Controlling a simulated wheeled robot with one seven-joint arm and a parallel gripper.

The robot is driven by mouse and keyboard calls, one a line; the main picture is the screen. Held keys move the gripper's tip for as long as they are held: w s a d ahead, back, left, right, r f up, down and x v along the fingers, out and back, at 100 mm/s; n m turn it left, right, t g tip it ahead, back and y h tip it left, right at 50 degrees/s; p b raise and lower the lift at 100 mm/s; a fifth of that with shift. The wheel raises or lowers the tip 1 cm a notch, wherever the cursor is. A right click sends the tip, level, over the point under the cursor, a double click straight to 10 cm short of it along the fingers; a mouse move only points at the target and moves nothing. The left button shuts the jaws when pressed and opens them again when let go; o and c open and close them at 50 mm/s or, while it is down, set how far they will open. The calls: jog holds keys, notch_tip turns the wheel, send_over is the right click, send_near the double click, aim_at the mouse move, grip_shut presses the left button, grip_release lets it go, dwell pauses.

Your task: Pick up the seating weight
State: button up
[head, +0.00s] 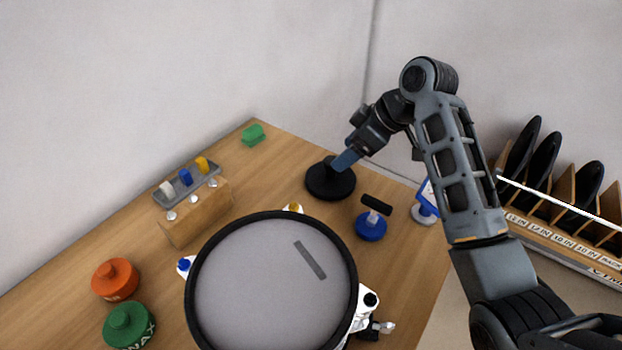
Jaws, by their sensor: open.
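A black round disc (330,185), which looks like the seating weight, lies flat on the wooden table near the back edge. A short knob seems to rise from its middle. My gripper (341,165) reaches down from the upper right with its blue-grey fingers at this knob. The gripper is open. The fingers partly hide the knob, and I cannot tell whether they touch it.
A blue round tool with a black handle (371,225) stands just right of the disc. A large round drum-like pad (270,275) fills the front. Left are a wooden block (195,215), an orange pot (115,280) and a green pot (129,326). A rack (560,233) stands right.

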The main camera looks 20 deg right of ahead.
aim_at(331, 171)
jog(key=shift+p+x, duration=0.45)
jog(key=shift+x, duration=3.15)
jog(key=shift+c, duration=0.5)
grip_shut()
jog(key=shift+w+d+r, duration=0.1)
jog(key=shift+r, duration=0.1)
